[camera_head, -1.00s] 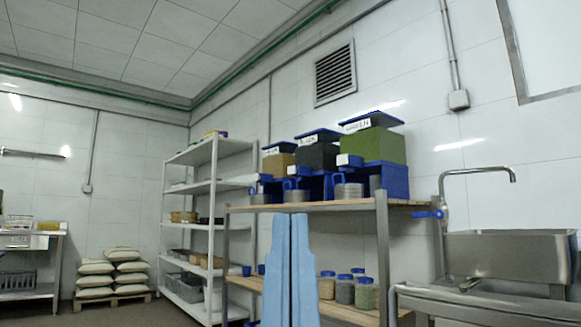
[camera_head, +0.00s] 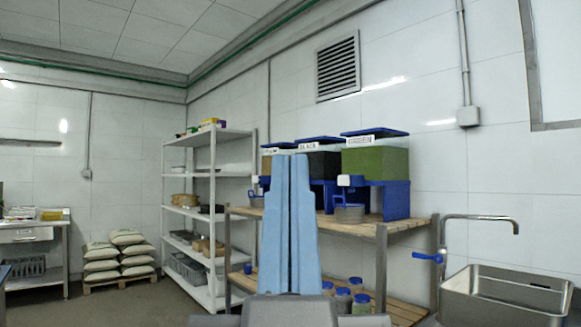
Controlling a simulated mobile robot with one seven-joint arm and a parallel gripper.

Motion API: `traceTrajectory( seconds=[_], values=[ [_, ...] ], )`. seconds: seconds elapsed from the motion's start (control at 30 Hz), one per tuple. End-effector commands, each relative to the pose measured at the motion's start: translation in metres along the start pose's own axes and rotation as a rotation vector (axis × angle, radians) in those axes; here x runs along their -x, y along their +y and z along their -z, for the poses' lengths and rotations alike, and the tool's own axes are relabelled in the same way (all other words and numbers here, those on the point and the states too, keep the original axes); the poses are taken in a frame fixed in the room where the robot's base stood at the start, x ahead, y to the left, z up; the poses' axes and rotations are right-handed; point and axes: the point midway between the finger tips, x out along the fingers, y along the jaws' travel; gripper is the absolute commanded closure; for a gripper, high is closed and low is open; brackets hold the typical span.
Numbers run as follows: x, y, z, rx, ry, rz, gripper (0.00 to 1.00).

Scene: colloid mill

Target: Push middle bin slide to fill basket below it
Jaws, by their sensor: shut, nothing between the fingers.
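The middle bin (camera_head: 324,165) is dark, with a blue lid and a white label, and stands on a blue stand on the wooden-topped shelf. My gripper (camera_head: 290,158) has two long light-blue fingers pointing up, shut together and empty. The gripper is in the centre of the picture and overlaps the left part of the middle bin. The middle bin's slide and the basket below it are hidden behind the fingers. I cannot tell the distance between the fingers and the bin.
A green bin (camera_head: 378,161) stands right of the middle bin, with a basket (camera_head: 349,213) below its slide; a tan bin (camera_head: 266,163) stands left. Jars (camera_head: 343,299) sit on the lower shelf. A steel sink (camera_head: 505,295) is at right and a white rack (camera_head: 212,200) at left.

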Motion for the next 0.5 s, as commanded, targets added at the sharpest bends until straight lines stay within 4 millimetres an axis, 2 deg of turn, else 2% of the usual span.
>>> traceTrajectory(
  seconds=[0.03, 0.5],
  values=[
    [-0.024, 0.000, 0.022, 0.000, 0.000, 0.000, 1.00],
    [-0.128, 0.000, 0.121, 0.000, 0.000, 0.001, 1.00]
  ],
)
